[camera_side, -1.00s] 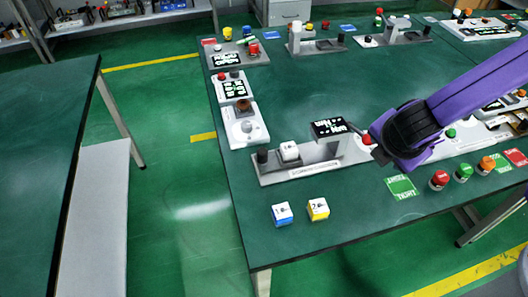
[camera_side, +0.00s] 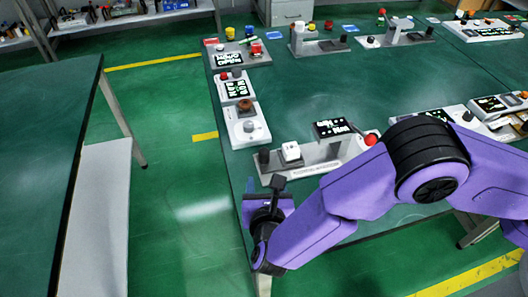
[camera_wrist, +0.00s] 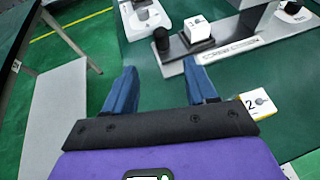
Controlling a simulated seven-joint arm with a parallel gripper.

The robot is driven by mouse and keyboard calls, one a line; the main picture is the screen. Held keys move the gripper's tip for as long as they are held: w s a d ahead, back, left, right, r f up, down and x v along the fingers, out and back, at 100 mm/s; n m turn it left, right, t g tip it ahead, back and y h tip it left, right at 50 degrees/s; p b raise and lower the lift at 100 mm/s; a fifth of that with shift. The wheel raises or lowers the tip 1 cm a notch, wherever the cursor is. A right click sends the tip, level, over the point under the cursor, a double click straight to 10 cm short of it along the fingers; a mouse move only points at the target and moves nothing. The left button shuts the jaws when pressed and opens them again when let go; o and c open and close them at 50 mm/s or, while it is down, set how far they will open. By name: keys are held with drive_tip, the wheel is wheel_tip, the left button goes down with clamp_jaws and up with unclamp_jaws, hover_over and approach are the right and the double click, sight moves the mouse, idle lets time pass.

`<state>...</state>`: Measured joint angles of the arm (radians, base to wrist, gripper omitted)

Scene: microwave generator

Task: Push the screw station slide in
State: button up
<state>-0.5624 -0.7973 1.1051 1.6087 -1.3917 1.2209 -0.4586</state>
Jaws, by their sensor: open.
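The screw station (camera_side: 318,168) is a long grey base with a raised display, near the front left of the green table. A black knob (camera_side: 264,156) stands at its left end, and a white block (camera_side: 290,151) sits beside it. In the wrist view the black knob (camera_wrist: 161,38) and white block (camera_wrist: 198,30) lie ahead of the fingers. I cannot tell for certain which part is the slide. My gripper (camera_side: 264,188) is open and empty, in front of the station's left end. Its blue fingers (camera_wrist: 161,84) are spread and appear apart from the station.
A yellow-and-white cube (camera_wrist: 258,104) marked 2 lies right of my fingers in the wrist view. A white station with a round knob (camera_side: 246,127) stands behind. A red knob (camera_side: 371,139) shows at the station's right. The table's left edge is close to my gripper.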

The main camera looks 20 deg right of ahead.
sight(265, 156)
drive_tip(key=x, duration=1.6)
clamp_jaws()
drive_tip(key=shift+d, duration=0.15)
